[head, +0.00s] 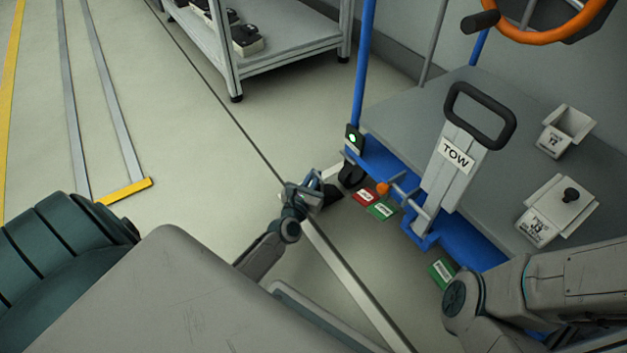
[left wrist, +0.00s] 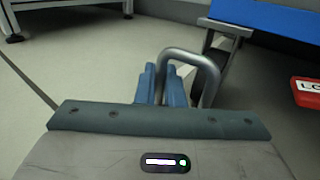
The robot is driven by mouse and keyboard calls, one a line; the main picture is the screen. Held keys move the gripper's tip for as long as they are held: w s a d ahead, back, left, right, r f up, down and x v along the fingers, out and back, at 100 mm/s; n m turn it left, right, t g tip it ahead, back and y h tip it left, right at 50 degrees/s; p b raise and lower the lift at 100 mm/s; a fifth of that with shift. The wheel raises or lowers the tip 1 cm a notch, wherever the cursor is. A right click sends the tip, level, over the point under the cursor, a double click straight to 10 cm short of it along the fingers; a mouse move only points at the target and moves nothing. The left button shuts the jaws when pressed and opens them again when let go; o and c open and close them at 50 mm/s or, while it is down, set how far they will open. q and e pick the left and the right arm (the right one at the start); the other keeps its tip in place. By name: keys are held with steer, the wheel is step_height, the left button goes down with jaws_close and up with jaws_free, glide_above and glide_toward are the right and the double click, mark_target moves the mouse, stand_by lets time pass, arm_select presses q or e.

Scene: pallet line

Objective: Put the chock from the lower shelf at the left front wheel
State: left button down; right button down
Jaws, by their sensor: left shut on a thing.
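My left gripper (head: 316,190) is low over the floor beside the blue cart (head: 400,198). In the left wrist view its blue fingers (left wrist: 163,84) are shut on a grey metal loop handle (left wrist: 192,56). A dark chock (head: 331,194) shows just past the fingers in the head view; its body is mostly hidden. The cart's black front wheel (head: 351,176) is close to the chock, and I cannot tell whether they touch. The wheel's bracket shows in the left wrist view (left wrist: 223,27). My right gripper is not in view; only its arm shows at the lower right.
A shelf rack (head: 300,52) at the top holds black items on pale blocks (head: 248,40).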

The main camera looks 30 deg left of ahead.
arm_select(q)
steer(key=shift+w+r, duration=0.1)
steer(key=shift+r, duration=0.05)
steer(key=shift+f, duration=0.25)
steer(key=c, duration=1.5)
jaws_free()
steer(key=shift+r, duration=0.1)
steer(key=shift+c, duration=0.2)
steer(key=shift+r, duration=0.25)
steer(key=s, duration=0.4)
steer(key=s+d+p, duration=0.1)
steer(key=s, duration=0.3)
steer(key=s+d, duration=0.1)
steer(key=s, duration=0.3)
steer(key=shift+d+f, duration=0.1)
steer(key=shift+d, duration=0.05)
steer(key=shift+p, duration=0.3)
